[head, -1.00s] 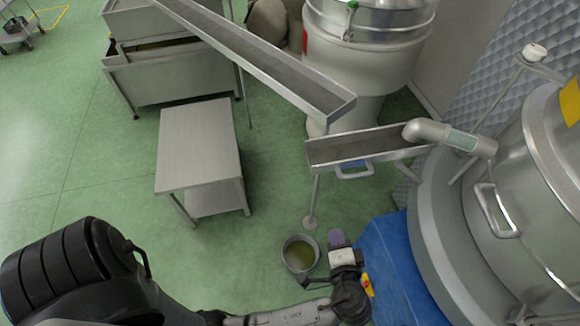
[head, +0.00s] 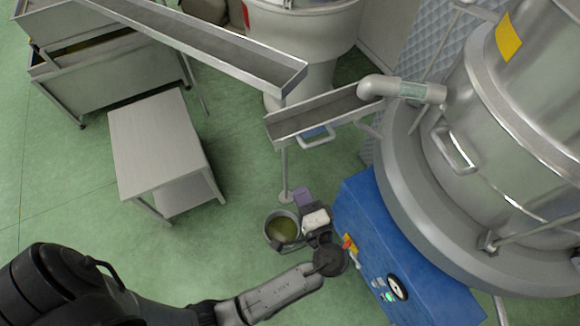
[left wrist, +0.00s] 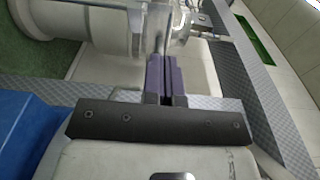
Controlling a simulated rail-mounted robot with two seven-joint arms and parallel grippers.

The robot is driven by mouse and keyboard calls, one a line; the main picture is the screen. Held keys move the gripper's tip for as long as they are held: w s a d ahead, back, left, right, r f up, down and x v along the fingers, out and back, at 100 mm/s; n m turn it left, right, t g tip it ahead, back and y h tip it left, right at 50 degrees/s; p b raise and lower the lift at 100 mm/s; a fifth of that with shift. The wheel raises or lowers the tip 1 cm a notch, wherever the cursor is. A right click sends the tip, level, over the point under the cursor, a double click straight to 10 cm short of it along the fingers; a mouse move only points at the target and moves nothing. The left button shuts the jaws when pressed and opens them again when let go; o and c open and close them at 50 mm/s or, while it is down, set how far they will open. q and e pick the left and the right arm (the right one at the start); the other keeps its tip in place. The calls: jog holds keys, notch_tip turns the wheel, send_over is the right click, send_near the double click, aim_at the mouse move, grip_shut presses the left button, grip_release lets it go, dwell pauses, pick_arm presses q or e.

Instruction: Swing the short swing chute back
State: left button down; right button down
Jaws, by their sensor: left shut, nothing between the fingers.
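The short swing chute (head: 318,117) is a grey metal trough in the middle of the head view. Its right end lies under the pipe spout (head: 380,87) and its left end lies below and beside the low end of the long chute (head: 190,37). I cannot make out the blue handle in the left wrist view.
A bucket of greenish liquid (head: 283,229) stands on the floor beside my gripper. A blue machine base (head: 375,235) and a big steel vessel (head: 510,130) are at the right. A steel table (head: 155,135) stands left, with green floor between.

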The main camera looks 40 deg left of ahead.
aim_at(278, 146)
pick_arm(q)
jog(key=x, duration=1.3)
jog(key=shift+w+a, duration=0.15)
jog(key=shift+a, duration=0.05)
jog(key=shift+a, duration=0.1)
